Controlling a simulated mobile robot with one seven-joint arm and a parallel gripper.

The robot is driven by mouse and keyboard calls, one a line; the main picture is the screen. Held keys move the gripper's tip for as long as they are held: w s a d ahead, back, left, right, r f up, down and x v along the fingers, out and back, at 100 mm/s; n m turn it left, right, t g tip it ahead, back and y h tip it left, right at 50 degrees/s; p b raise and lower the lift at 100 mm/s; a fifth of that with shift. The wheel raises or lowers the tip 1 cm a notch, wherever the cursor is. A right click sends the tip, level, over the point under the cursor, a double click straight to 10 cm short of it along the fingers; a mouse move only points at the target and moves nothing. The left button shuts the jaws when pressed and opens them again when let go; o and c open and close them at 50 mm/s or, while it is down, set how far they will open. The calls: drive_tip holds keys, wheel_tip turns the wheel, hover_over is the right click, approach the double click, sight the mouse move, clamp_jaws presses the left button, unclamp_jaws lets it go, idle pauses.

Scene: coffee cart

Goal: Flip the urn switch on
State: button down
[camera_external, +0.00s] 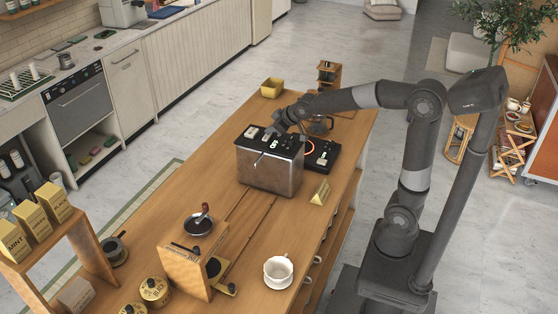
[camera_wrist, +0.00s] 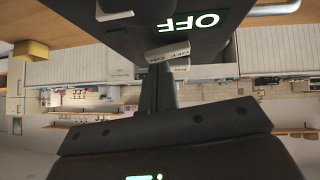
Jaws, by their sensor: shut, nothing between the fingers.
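The urn appears to be the steel box with a black top (camera_external: 270,172) on the wooden cart. My gripper (camera_external: 270,134) is at its top, reaching in from the right. The wrist view, upside down, shows a black panel (camera_wrist: 225,42) with a white OFF label (camera_wrist: 192,22). My gripper (camera_wrist: 167,58) is shut and empty, its pale tips close to this panel; I cannot tell if they touch it. A pale rounded part (camera_wrist: 114,12) at the top edge may be the switch; its position is unclear.
A black panel with an orange ring (camera_external: 320,152) and a glass pot (camera_external: 318,124) stand just right of and behind the box. A small gold sign (camera_external: 320,193) is in front at right. A white cup (camera_external: 278,270) stands nearer. The cart's wooden top (camera_external: 265,225) is mostly clear between.

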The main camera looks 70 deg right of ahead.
drive_tip(key=shift+d+f, duration=0.2)
drive_tip(key=shift+f, duration=0.1)
drive_tip(key=shift+a, duration=0.1)
drive_tip(key=shift+a+r, duration=0.1)
drive_tip(key=shift+a, duration=0.7)
drive_tip(key=shift+r, duration=0.1)
drive_tip(key=shift+r, duration=0.25)
drive_tip(key=r, duration=0.4)
drive_tip(key=shift+s+a+r, duration=0.1)
drive_tip(key=shift+s+a, duration=0.25)
drive_tip(key=shift+a, duration=0.05)
drive_tip(key=d+v, duration=0.1)
drive_tip(key=v, duration=0.7)
drive_tip(key=shift+s+a+r, duration=0.25)
drive_tip(key=shift+s+a, duration=0.15)
drive_tip(key=shift+a, duration=0.1)
